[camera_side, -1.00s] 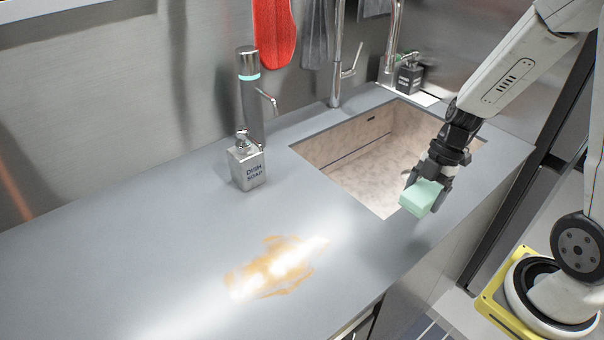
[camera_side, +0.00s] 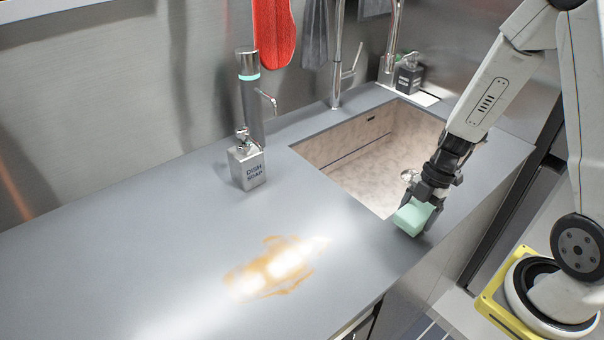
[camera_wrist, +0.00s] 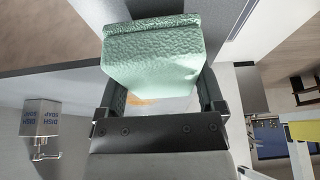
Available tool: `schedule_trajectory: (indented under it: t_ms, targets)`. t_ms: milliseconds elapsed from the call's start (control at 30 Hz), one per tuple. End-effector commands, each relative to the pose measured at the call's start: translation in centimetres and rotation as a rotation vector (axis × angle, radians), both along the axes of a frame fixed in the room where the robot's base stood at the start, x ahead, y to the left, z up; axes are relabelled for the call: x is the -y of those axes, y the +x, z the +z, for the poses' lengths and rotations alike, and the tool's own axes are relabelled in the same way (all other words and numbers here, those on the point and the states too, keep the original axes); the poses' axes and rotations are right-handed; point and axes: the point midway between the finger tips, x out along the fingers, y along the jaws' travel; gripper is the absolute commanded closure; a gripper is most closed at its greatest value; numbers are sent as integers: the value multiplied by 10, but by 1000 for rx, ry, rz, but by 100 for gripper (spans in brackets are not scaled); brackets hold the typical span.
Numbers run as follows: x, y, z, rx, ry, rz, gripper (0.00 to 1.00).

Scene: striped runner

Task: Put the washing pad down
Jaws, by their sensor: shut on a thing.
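The washing pad (camera_side: 412,217) is a mint-green block with a rough surface. My gripper (camera_side: 424,205) is shut on it, at the front right of the grey counter beside the sink's near corner. The pad is low over the counter; I cannot tell whether its underside touches. In the wrist view the pad (camera_wrist: 152,55) fills the space between the two dark fingers of my gripper (camera_wrist: 160,95).
The sink (camera_side: 375,155) is open just behind the pad. An orange-brown stain (camera_side: 270,270) lies on the counter (camera_side: 130,235) to the left. A dish soap bottle (camera_side: 247,165) stands further back near a faucet (camera_side: 340,65). The counter's front edge is close.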

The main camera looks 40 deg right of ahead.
Motion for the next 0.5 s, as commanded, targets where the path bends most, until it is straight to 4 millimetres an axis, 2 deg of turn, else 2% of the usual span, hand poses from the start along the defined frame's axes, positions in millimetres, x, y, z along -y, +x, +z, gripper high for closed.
schedule_trajectory:
  t_ms: [200,500]
  targets:
    - [0,0,-14,-1,-1,-1,60]
    - [0,0,-14,-1,-1,0,60]
